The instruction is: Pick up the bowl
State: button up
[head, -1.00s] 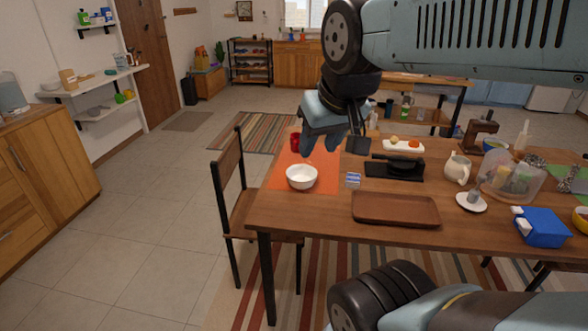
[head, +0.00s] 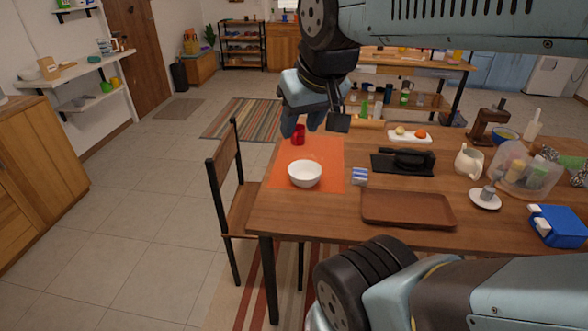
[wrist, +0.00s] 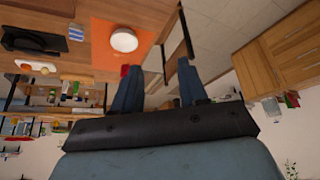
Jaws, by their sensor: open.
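A white bowl (head: 305,173) stands upright on an orange placemat (head: 325,151) at the left end of the wooden table. My gripper (head: 301,134) is open and empty. In the head view it appears above and behind the bowl, near a red cup (head: 298,137) on the mat. In the wrist view the bowl (wrist: 124,40) shows beyond the fingertips and apart from them. The gripper's two blue fingers (wrist: 157,78) are spread there, with the red cup (wrist: 125,71) beside the left fingertip.
A small blue-and-white box (head: 360,177) and a brown tray (head: 408,209) lie right of the bowl. A black pan-like item (head: 404,162) is behind the tray. A wooden chair (head: 229,180) stands at the table's left edge. The floor further left is clear.

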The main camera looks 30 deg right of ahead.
jog(key=n+g, duration=0.3)
jog(key=n, duration=1.5)
send_over(311, 179)
jog(key=s+f+x, duration=0.1)
jog(key=s+x, duration=0.3)
jog(key=x, duration=1.2)
jog(key=s+f+x, duration=0.1)
jog(key=s+x, duration=0.2)
jog(key=x, duration=1.2)
jog(key=shift+s+x, duration=0.2)
jog(key=shift+x, duration=1.25)
jog(key=shift+s+x, duration=0.25)
jog(key=shift+x, duration=1.15)
jog(key=shift+f, duration=0.1)
grip_shut()
